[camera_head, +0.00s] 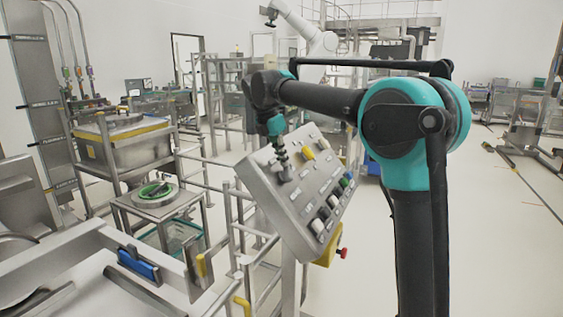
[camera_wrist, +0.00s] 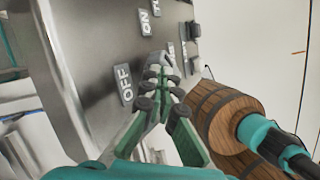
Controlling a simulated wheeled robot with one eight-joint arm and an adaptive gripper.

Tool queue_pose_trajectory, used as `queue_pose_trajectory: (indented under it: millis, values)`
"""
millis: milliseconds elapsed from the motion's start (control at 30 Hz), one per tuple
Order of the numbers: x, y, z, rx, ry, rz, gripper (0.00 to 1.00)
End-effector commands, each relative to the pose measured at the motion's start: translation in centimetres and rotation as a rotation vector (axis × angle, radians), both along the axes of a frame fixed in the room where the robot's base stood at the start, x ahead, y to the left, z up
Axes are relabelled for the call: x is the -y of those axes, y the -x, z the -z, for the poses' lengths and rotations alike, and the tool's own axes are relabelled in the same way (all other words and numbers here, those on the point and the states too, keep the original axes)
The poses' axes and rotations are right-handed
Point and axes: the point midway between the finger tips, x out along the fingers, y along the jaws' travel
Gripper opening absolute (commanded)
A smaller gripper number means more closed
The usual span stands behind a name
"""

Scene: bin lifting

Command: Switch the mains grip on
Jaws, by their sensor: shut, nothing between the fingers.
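The sloping grey control panel (camera_head: 268,187) stands in the middle of the head view, with several switches, buttons and small labels. In the wrist view its grey face (camera_wrist: 90,50) fills the upper left, with an ON label (camera_wrist: 146,22) and an OFF label (camera_wrist: 126,84). My gripper (camera_wrist: 162,66) is shut and empty, its fingertips close to the panel just right of these labels. It also shows in the head view (camera_head: 286,177) at the panel's upper left. The fingers largely hide the control there, so I cannot tell the mains grip's position or whether I touch it.
A yellow switch (camera_head: 308,154) sits near the panel's top edge, with black, green and blue controls at right. A red knob (camera_head: 343,253) sticks out below. Metal railings (camera_head: 240,225) stand at left. Wooden barrels (camera_wrist: 222,120) appear right of my fingers. Floor at right is open.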

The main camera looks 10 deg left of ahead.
Motion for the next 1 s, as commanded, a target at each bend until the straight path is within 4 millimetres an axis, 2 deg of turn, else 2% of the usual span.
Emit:
queue_pose_trajectory:
  millis: [67,467,767,1000]
  values:
    - [0.2,-0.6,0.0,-0.050,-0.019,0.047,0.00]
    - [1.0,-2.1,0.3,-0.041,-0.015,0.038,0.00]
    - [1.0,-2.1,0.3,-0.041,-0.015,0.038,0.00]
    - [1.0,-2.1,-0.6,-0.041,-0.015,0.038,0.00]
